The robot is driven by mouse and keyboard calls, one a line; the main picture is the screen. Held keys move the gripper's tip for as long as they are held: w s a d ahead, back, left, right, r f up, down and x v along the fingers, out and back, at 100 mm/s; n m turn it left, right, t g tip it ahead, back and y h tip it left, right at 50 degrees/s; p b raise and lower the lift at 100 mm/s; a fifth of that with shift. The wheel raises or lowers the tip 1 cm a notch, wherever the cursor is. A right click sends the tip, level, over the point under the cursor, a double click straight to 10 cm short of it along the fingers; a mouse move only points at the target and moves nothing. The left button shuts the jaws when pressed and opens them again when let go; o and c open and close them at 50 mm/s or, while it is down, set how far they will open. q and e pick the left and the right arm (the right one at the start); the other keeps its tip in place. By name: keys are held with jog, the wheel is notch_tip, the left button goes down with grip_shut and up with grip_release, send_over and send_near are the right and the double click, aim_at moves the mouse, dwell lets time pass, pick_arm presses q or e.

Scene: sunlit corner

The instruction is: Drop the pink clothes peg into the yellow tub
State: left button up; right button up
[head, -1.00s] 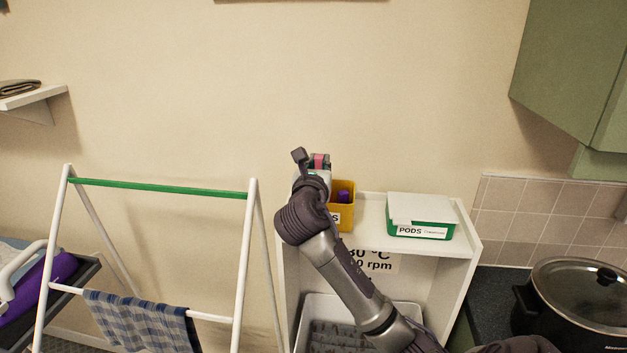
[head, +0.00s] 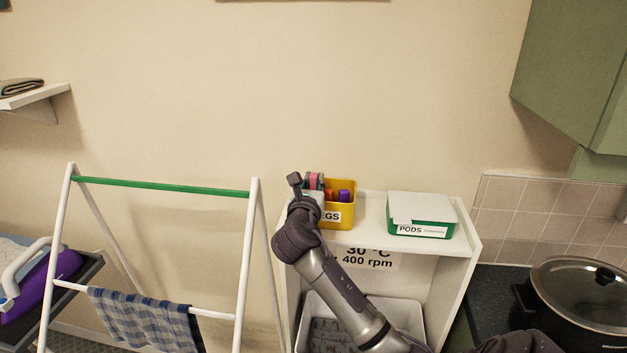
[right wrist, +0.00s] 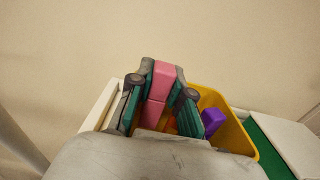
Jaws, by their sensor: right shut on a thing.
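The pink clothes peg (right wrist: 159,84) is clamped between the fingers of my right gripper (right wrist: 160,95), clearest in the right wrist view. In the head view the right gripper (head: 312,182) is at the left part of the yellow tub (head: 347,188), with a bit of the pink peg (head: 314,180) showing. The tub stands on the white shelf unit, its label partly hidden by my wrist. It also shows in the right wrist view (right wrist: 238,138), below and right of the peg. A purple peg (right wrist: 213,120) and something orange are inside it. How low the peg hangs is unclear. My left gripper is out of view.
A green pods box (head: 421,230) with a white lid stands right of the tub on the shelf unit (head: 374,236). A drying rack (head: 160,187) with a checked cloth stands to the left. A pot (head: 585,297) sits on the counter at right.

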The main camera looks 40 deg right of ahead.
jog(key=shift+f, duration=0.35)
jog(key=o, duration=0.7)
jog(key=shift+o, duration=0.2)
jog(key=shift+r, duration=0.1)
jog(key=shift+r, duration=0.3)
jog(key=b+v, duration=0.2)
jog(key=v, duration=1)
jog(key=shift+r, duration=0.3)
